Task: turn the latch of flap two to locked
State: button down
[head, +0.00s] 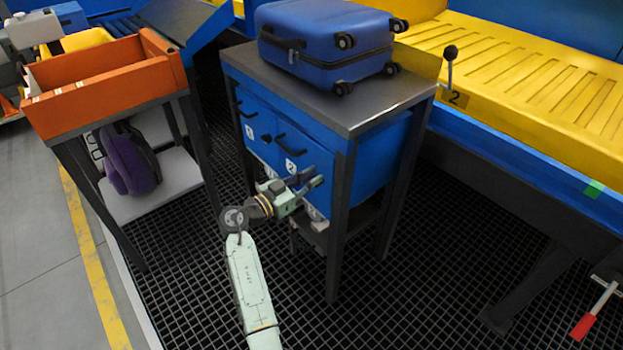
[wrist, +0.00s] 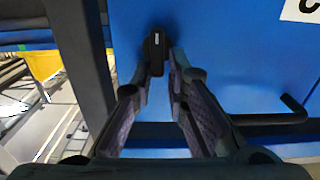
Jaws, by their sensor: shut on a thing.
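The blue flap two (head: 300,148), with a white number 2 label and a black bar handle (head: 294,178), is on the front of the cabinet under the dark tabletop. My gripper (head: 318,175) is at the right side of this flap. In the wrist view, my gripper (wrist: 158,72) has its two fingers on either side of a small black latch (wrist: 155,45) on the blue face, shut on it. The latch's long side runs up and down in that view, and its lower part is between the fingertips. The latch is hidden by my gripper in the head view.
A blue suitcase (head: 325,40) lies on the cabinet top (head: 235,58). A dark cabinet leg (head: 343,215) stands close right of my gripper. An orange bin (head: 105,85) on a stand is left; a yellow conveyor (head: 520,75) is right. The grid floor in front is open.

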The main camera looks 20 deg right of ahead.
jog(key=shift+s+d+f+n, duration=0.1)
jog(key=shift+s+d+n, duration=0.05)
jog(key=shift+d+n, duration=0.15)
jog(key=shift+w+a+f+n+p, duration=0.1)
jog(key=shift+w+f+n+p, duration=0.15)
jog(key=shift+n, duration=2.6)
jog(key=shift+w+f+n+p, duration=0.2)
jog(key=shift+w+n, duration=0.15)
jog(key=shift+n, duration=2.55)
jog(key=shift+w+a+f+n+p, duration=0.15)
jog(key=shift+w+n+p, duration=0.15)
jog(key=shift+n, duration=2.55)
jog(key=c, duration=1.8)
grip_release()
jog(key=shift+d+r, duration=0.1)
jog(key=shift+o, duration=0.6)
jog(key=shift+f, duration=0.25)
